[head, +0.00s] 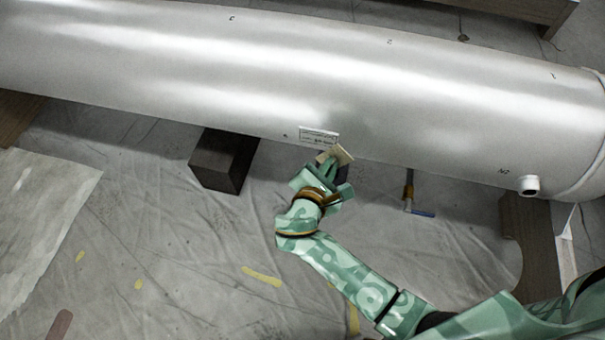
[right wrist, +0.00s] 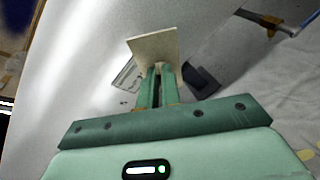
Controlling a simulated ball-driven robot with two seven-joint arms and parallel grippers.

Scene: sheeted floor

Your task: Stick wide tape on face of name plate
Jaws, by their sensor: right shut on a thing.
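The name plate (head: 319,136) is a small white plate with dark print on the lower side of a big silver cylinder (head: 330,75). In the right wrist view the name plate (right wrist: 124,77) shows partly, behind and left of the tape. My right gripper (head: 333,163) is shut on a beige piece of wide tape (head: 343,154), just below the name plate. The tape (right wrist: 153,47) stands up flat between the fingers (right wrist: 159,84) in the right wrist view. I cannot tell whether the tape touches the plate. My left gripper is not in view.
Dark wooden blocks (head: 224,160) are under the cylinder. A pipe stub (head: 529,185) and a valve with a blue handle (head: 420,212) are to the right. A pale sheet (head: 35,215) lies on the floor at left, and wrinkled sheeting covers the floor.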

